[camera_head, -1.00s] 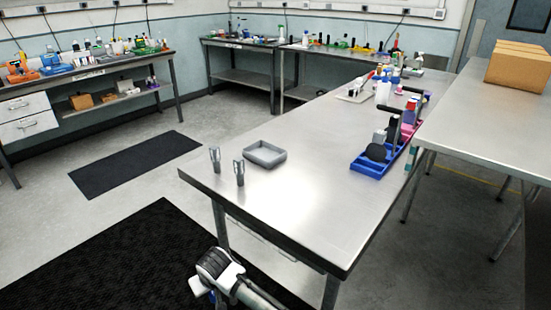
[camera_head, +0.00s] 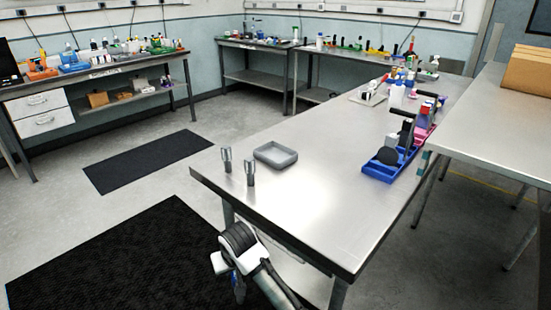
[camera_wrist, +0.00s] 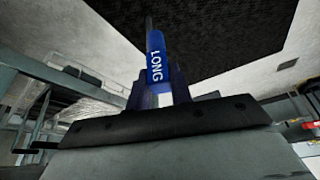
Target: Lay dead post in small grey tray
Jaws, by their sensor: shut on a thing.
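Two small grey posts (camera_head: 227,160) (camera_head: 250,173) stand upright near the left corner of the steel table; I cannot tell whether either is the dead post. The small grey tray (camera_head: 276,155) lies just right of and behind them and looks empty. In the wrist view, my gripper (camera_wrist: 160,98) is shut on a blue piece (camera_wrist: 156,62) lettered "LONG", with a thin dark shaft beyond it. In the head view, my arm's end is low in front of the table's near-left edge, apart from posts and tray; the fingertips are hard to make out there.
A blue caddy (camera_head: 378,172) with dark items stands on the table's right side, with bottles (camera_head: 397,95) farther back. The middle of the steel table (camera_head: 330,195) is clear. Black mats (camera_head: 110,255) lie on the floor. A cardboard box (camera_head: 527,70) sits on the right table.

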